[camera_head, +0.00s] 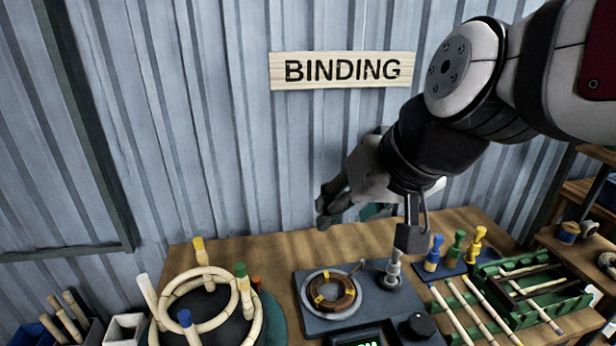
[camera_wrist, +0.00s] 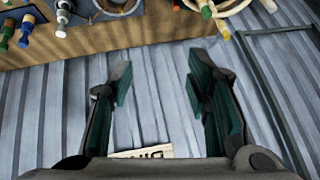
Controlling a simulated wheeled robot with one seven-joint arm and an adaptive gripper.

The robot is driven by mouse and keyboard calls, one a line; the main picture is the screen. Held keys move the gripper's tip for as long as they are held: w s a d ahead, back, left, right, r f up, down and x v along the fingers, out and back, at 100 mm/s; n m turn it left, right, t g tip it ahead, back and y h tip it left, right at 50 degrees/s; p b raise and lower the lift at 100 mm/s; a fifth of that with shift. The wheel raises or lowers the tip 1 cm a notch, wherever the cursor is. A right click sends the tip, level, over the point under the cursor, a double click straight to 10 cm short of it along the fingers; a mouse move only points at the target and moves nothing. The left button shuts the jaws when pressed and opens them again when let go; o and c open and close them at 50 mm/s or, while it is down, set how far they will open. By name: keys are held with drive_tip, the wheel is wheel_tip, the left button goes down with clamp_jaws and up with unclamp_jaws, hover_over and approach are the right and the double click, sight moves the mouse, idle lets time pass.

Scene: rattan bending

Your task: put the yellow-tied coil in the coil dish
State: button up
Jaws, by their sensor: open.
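The coil (camera_head: 336,294) is brown with yellow ties and lies flat inside a round grey dish (camera_head: 304,296). The dish sits on a dark grey device on the wooden bench. My gripper (camera_head: 328,205) is open and empty, in the air in front of the wall, above and behind the coil and apart from it. In the wrist view, my gripper's two green-padded fingers (camera_wrist: 158,80) are spread with only wall between them. Part of the dish shows at the top edge there (camera_wrist: 117,10); the coil is mostly cut off.
A round rattan frame (camera_head: 200,318) with upright posts stands left of the device. Colored pegs (camera_head: 455,248) and a green rack (camera_head: 530,290) are at right. A black knob (camera_head: 417,326) and a grey spout-like post (camera_head: 393,268) sit beside the dish. A "BINDING" sign (camera_head: 342,70) hangs on the corrugated wall.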

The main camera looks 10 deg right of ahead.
drive_tip(key=s+d+f+g+h, duration=0.1)
drive_tip(key=s+d+h, duration=0.1)
drive_tip(key=s+d, duration=0.3)
drive_tip(key=s, duration=0.3)
drive_tip(key=shift+s+d+f+n, duration=0.2)
drive_tip(key=shift+s+d+n, duration=0.1)
drive_tip(key=shift+s+d, duration=0.1)
